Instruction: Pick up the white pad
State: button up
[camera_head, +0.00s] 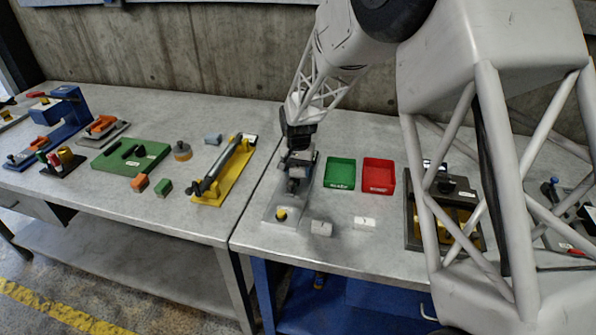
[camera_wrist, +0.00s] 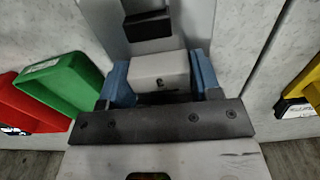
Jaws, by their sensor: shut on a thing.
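The white pad (camera_wrist: 160,70) is a small pale block with a dark mark on its near face. In the wrist view it sits between the two blue fingers of my gripper (camera_wrist: 161,82), which is shut on it. In the head view my gripper (camera_head: 297,172) is low over the back part of a grey metal fixture (camera_head: 272,208). The pad cannot be made out there, hidden by the gripper. I cannot tell whether the pad still touches the fixture.
A green tray (camera_head: 340,173) and a red tray (camera_head: 379,176) stand right of my gripper. Two small white blocks, one (camera_head: 321,228) and another (camera_head: 364,223), lie in front of them. A yellow-based fixture (camera_head: 222,185) is on the left table, across a gap.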

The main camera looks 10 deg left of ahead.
aim_at(298, 168)
jog(key=shift+r, duration=0.15)
jog(key=shift+r, duration=1.4)
jog(key=shift+s+d+r, duration=0.1)
jog(key=shift+s+r, duration=0.1)
jog(key=shift+r, duration=0.1)
jog(key=s+d, duration=0.2)
jog(key=s, duration=0.2)
jog(key=s+d+r, duration=0.1)
jog(key=s+d, duration=0.2)
jog(key=s, duration=0.2)
jog(key=s+d, duration=0.2)
jog(key=s, duration=0.2)
jog(key=shift+s+d+r, duration=0.15)
jog(key=shift+s+r, duration=0.05)
jog(key=shift+s, duration=0.15)
jog(key=shift+d, duration=0.1)
